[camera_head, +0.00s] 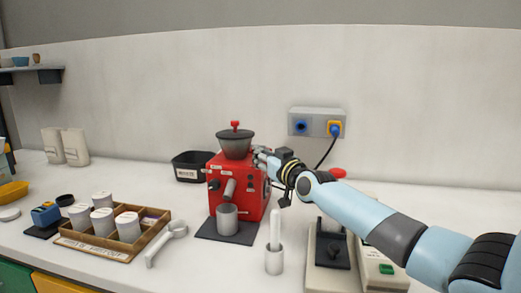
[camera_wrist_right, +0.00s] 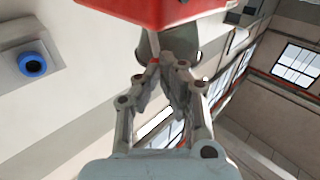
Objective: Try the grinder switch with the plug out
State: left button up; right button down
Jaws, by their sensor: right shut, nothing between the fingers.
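The red grinder (camera_head: 240,185) stands on the counter with a grey hopper on top and a metal cup (camera_head: 227,217) under its spout. Small dark controls show on its front; I cannot tell which is the switch. My right gripper (camera_head: 262,157) is shut and empty at the grinder's upper right side; contact is unclear. In the right wrist view its fingers (camera_wrist_right: 168,75) are together below the red body (camera_wrist_right: 150,9). The blue left socket (camera_head: 300,126) looks empty. My left gripper is out of view.
A metal cup with a white stick (camera_head: 274,260) and a scale-like device (camera_head: 330,255) stand in front of my right arm.

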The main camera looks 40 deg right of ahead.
jog(key=m+g+p, duration=0.1)
jog(key=w+d+g+p, duration=0.1)
jog(key=p, duration=0.1)
jog(key=r+m+p, duration=0.1)
jog(key=p, duration=0.1)
jog(key=shift+w+d+r+m+g, duration=0.1)
jog(key=shift+w+d+m+g, duration=0.2)
jog(key=shift+d+g, duration=0.1)
jog(key=shift+s+r, duration=0.1)
